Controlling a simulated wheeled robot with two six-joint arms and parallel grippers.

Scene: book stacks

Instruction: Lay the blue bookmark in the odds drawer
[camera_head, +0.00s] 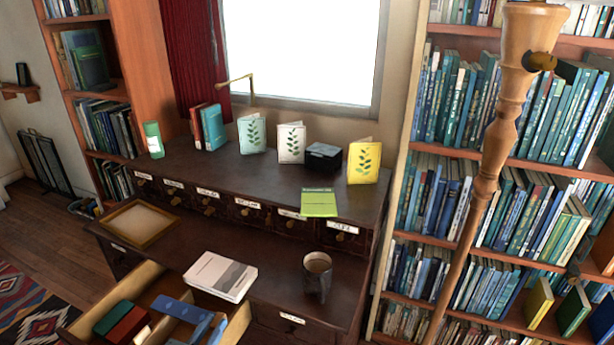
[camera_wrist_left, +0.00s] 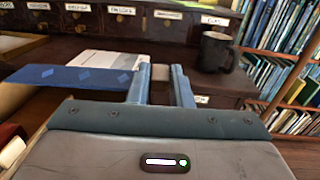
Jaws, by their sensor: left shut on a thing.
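The blue bookmark (camera_head: 178,308) is a flat blue strip held over the open drawer (camera_head: 240,326) at the lower left of the head view. It also shows in the left wrist view (camera_wrist_left: 65,76), sticking out to the left of the fingers with a pale diamond pattern. My left gripper (camera_head: 207,326) is shut on the bookmark's right end; its blue fingers show in the left wrist view (camera_wrist_left: 162,76). The drawer has pale wooden walls and holds a red block (camera_head: 128,325) and a dark green one (camera_head: 112,316). No label on this drawer is readable. My right gripper is not seen.
A white book (camera_head: 220,275) lies on the desk just behind the drawer, and a dark mug (camera_head: 317,273) stands to its right. An empty wooden tray (camera_head: 140,222) lies at left. Cards and a green notepad (camera_head: 319,203) sit on the upper shelf. A turned wooden post (camera_head: 490,165) rises at right.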

